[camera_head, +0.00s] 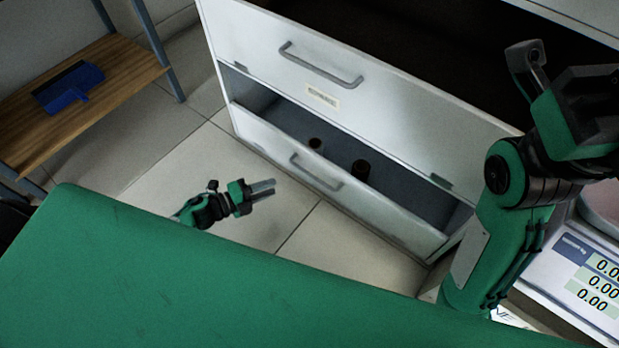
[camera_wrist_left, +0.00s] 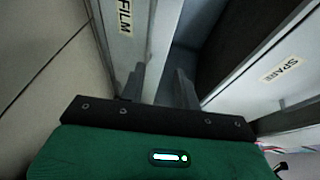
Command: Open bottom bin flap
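The white bottom bin flap (camera_head: 335,188) has a grey bar handle (camera_head: 316,172) and stands tilted outward, with the bin's inside showing above it. My left gripper (camera_head: 272,187) is in front of the flap, left of the handle and apart from it in the picture. It is empty, with its two fingers apart. In the left wrist view the open fingers (camera_wrist_left: 158,85) show beside a white panel (camera_wrist_left: 122,50) marked "FILM"; I cannot tell if they touch it. My right arm (camera_head: 500,175) is folded up at the right; its fingers cannot be made out.
The upper flap (camera_head: 340,80) with its own handle is above the open bin. Two dark cylinders, one here (camera_head: 361,170), stand in the bin. Tiled floor is clear between.

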